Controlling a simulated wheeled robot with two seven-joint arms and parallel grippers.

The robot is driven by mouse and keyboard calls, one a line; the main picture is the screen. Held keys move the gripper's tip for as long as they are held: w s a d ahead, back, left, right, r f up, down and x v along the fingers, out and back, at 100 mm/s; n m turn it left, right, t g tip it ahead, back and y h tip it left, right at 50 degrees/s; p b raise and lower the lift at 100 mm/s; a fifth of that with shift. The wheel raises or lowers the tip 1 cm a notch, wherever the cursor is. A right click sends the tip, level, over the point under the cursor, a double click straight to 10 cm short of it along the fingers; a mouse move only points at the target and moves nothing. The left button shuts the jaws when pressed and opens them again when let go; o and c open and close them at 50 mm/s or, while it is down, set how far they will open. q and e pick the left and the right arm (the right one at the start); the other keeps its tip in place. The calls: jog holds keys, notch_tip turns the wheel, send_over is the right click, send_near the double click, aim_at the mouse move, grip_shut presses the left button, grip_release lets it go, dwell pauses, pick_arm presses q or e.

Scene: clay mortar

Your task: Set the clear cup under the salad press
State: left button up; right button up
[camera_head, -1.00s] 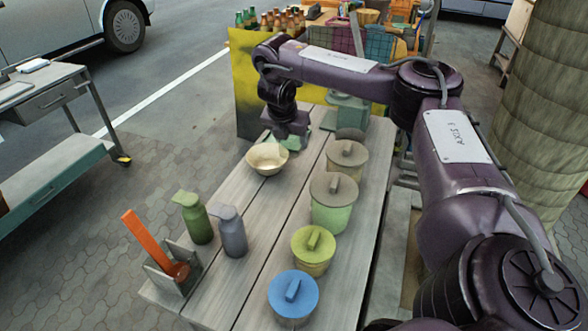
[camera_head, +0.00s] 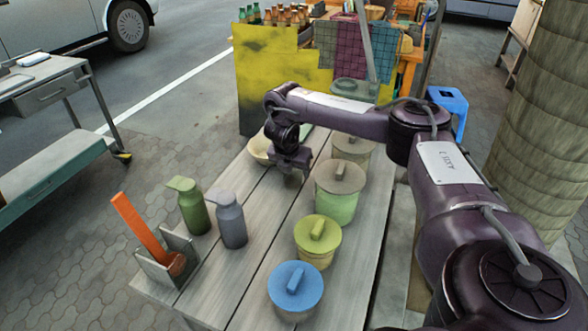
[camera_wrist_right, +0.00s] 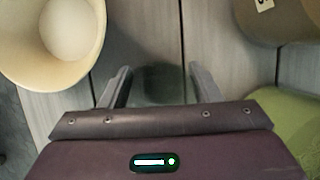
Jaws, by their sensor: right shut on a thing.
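My right gripper (camera_head: 290,172) is over the grey plank table, just right of the cream bowl. In the right wrist view its two fingers (camera_wrist_right: 160,88) are apart with a faint, see-through round shape between them, which looks like the clear cup (camera_wrist_right: 156,82). The gripper is shut on it. The cup is hard to make out against the planks, and I cannot tell its height above the table. A grey-green device with an upright lever, apparently the salad press (camera_head: 352,90), stands at the far end, partly hidden behind my arm. My left gripper is out of view.
The cream bowl (camera_head: 258,150) is close by on the left. Lidded canisters (camera_head: 340,192) line the right side, with a blue-lidded one (camera_head: 295,290) nearest. A green bottle (camera_head: 192,208), grey bottle (camera_head: 231,222) and orange-handled tool (camera_head: 143,230) stand at front left.

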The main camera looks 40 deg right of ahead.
jog(key=shift+f, duration=0.1)
jog(key=o, duration=1)
